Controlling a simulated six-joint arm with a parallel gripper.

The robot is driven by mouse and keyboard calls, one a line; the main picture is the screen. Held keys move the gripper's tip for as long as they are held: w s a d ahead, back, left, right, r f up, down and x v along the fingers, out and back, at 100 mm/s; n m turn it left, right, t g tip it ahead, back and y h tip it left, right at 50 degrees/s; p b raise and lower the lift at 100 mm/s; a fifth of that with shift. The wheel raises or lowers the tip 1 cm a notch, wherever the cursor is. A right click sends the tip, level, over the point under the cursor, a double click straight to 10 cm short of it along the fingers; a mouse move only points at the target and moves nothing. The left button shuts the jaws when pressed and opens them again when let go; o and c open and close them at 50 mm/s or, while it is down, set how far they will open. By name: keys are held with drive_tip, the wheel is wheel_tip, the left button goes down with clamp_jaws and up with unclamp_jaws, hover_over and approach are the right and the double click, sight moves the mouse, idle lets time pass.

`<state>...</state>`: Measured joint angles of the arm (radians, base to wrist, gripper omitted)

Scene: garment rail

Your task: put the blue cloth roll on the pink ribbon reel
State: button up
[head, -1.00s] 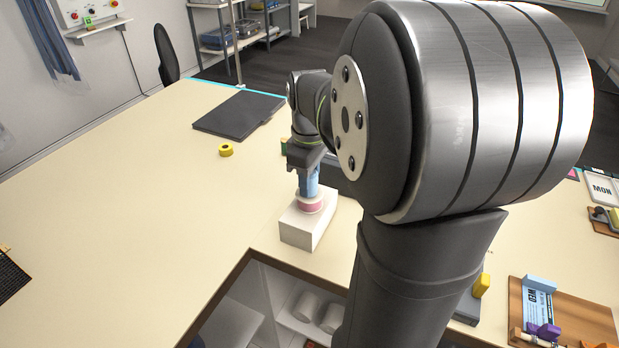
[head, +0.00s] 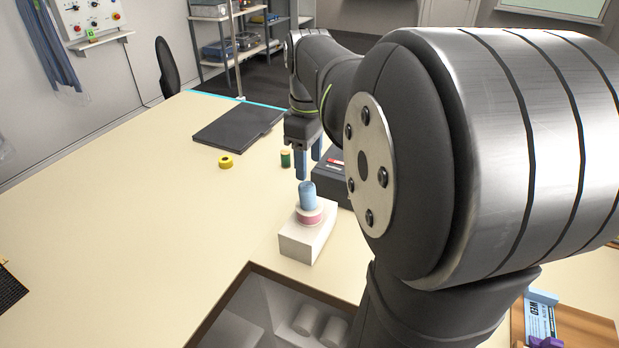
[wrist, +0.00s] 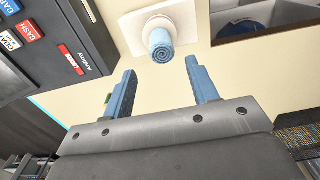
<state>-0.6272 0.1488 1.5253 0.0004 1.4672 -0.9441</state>
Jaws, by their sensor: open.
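The blue cloth roll (head: 307,195) stands upright on the pink ribbon reel (head: 309,214), which sits on a white block (head: 307,241). In the wrist view the roll (wrist: 161,46) shows its spiral end, with the pale rim of the reel (wrist: 153,22) around its base. My gripper (head: 309,170) is open and empty above and slightly behind the roll. Its two blue fingers are apart from the roll, which lies beyond the fingertips in the wrist view (wrist: 163,77).
A dark cash box (head: 330,180) stands just right of my gripper. A green spool (head: 285,158), a yellow tape roll (head: 225,161) and a dark flat panel (head: 239,119) lie farther back. An opening in the table is in front of the block.

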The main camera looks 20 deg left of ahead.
sight(309, 185)
drive_tip(key=shift+r, duration=1.55)
drive_tip(key=shift+f, duration=0.1)
wheel_tip(309, 185, down, 12)
drive_tip(key=shift+f, duration=0.15)
wheel_tip(309, 185, up, 3)
drive_tip(key=shift+f, duration=0.15)
drive_tip(key=shift+r, duration=0.6)
drive_tip(key=shift+f, duration=0.1)
